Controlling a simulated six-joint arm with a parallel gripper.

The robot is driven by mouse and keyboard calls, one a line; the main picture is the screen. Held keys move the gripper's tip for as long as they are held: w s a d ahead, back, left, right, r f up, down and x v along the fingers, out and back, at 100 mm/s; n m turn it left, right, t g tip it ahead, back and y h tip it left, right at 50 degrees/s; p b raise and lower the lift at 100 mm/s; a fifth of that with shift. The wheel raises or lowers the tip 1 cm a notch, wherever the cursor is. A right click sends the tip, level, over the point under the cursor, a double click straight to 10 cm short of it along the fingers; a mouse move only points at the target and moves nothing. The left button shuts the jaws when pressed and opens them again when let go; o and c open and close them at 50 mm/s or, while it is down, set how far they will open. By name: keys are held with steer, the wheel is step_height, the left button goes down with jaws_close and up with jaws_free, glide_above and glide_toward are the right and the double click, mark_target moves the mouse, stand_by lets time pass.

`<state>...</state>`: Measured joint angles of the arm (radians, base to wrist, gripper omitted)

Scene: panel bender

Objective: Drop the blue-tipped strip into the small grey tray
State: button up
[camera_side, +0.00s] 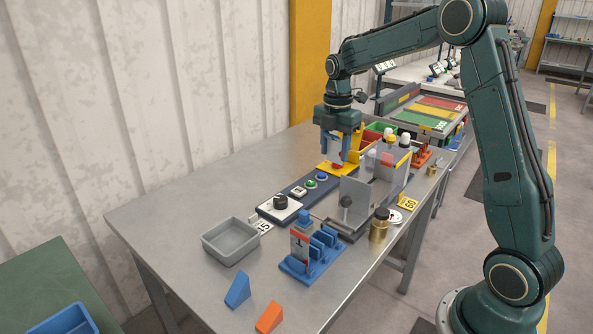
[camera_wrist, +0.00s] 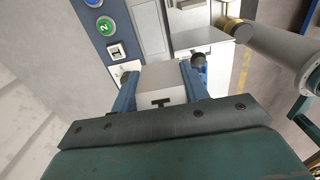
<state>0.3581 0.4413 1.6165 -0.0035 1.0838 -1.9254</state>
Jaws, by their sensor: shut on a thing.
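The small grey tray (camera_side: 238,256) stands empty on the near left part of the bench in the side view. My gripper (camera_side: 343,161) is well behind both, pointing down above the yellow-based stop button. In the wrist view my gripper's blue fingers (camera_wrist: 160,84) are on either side of a pale grey block (camera_wrist: 164,78) with a dark T-shaped mark. In the side view I cannot make out this block between the fingers.
A dark button panel (camera_side: 294,195) runs along the bench between gripper and tray. The bender's upright grey plate (camera_side: 354,202) and a brass cylinder (camera_side: 379,226) stand to the right. Blue (camera_side: 238,290) and orange (camera_side: 270,317) wedges lie near the front. The bench's left part is clear.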

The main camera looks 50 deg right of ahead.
steer(key=w+a, duration=0.6)
steer(key=a, duration=0.7)
steer(key=w+a, duration=0.5)
steer(key=a, duration=0.8)
steer(key=shift+w+d+f, duration=0.1)
steer(key=shift+d+f, duration=0.15)
steer(key=shift+f, duration=1.15)
steer(key=shift+d+f, duration=0.2)
steer(key=shift+f, duration=1.15)
steer(key=shift+f, duration=0.2)
steer(key=shift+f, duration=3.75)
steer(key=shift+f, duration=0.65)
